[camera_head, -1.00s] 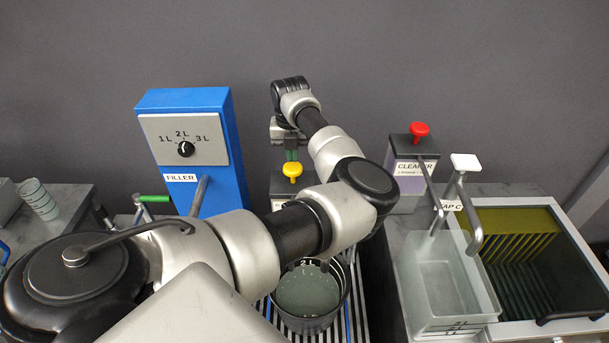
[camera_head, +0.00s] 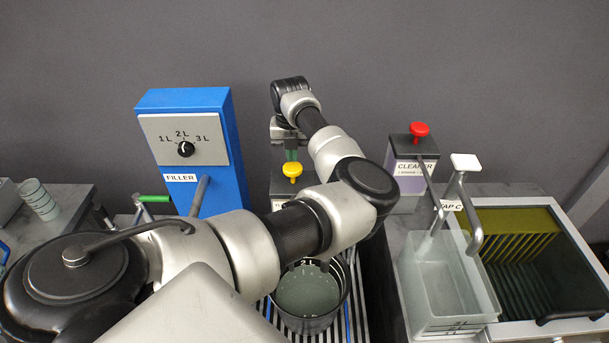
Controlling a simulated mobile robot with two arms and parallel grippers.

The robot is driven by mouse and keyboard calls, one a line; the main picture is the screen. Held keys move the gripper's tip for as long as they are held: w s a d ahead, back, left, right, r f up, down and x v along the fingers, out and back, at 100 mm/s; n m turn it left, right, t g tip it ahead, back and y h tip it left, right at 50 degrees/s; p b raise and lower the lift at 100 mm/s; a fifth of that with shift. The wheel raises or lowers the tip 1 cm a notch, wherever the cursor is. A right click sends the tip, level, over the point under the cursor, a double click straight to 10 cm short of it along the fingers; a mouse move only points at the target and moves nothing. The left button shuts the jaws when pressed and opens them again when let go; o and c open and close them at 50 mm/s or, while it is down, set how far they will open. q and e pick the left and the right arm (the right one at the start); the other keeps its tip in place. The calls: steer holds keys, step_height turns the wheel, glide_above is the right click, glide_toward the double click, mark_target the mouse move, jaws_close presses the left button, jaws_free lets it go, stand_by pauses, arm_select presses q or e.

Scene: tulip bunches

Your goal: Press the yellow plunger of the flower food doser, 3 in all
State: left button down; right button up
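The yellow plunger (camera_head: 292,171) stands on top of the flower food doser (camera_head: 281,188), behind my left arm. The arm hides most of the doser's body and label. My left gripper (camera_head: 291,156) points down, with its green fingertips close together directly behind or above the plunger's cap in the picture. It looks shut with nothing held. Whether the tips touch the cap cannot be told. My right gripper is not in view.
A bucket (camera_head: 309,324) holding liquid stands on a rack below my arm. The blue filler (camera_head: 239,150) is at the left. At the right are the cleaner doser with a red plunger (camera_head: 419,129), a clear container (camera_head: 410,285) under a tap, and a dark, ribbed basin (camera_head: 560,270).

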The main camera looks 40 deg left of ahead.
mark_target(293, 166)
arm_select(q)
steer(key=shift+f, duration=0.2)
steer(key=shift+f+b, duration=2.45)
steer(key=shift+f, duration=0.1)
steer(key=shift+r+p, duration=0.3)
steer(key=shift+r, duration=0.1)
step_height(293, 166, up, 8)
steer(key=p, duration=0.3)
steer(key=shift+f, duration=0.15)
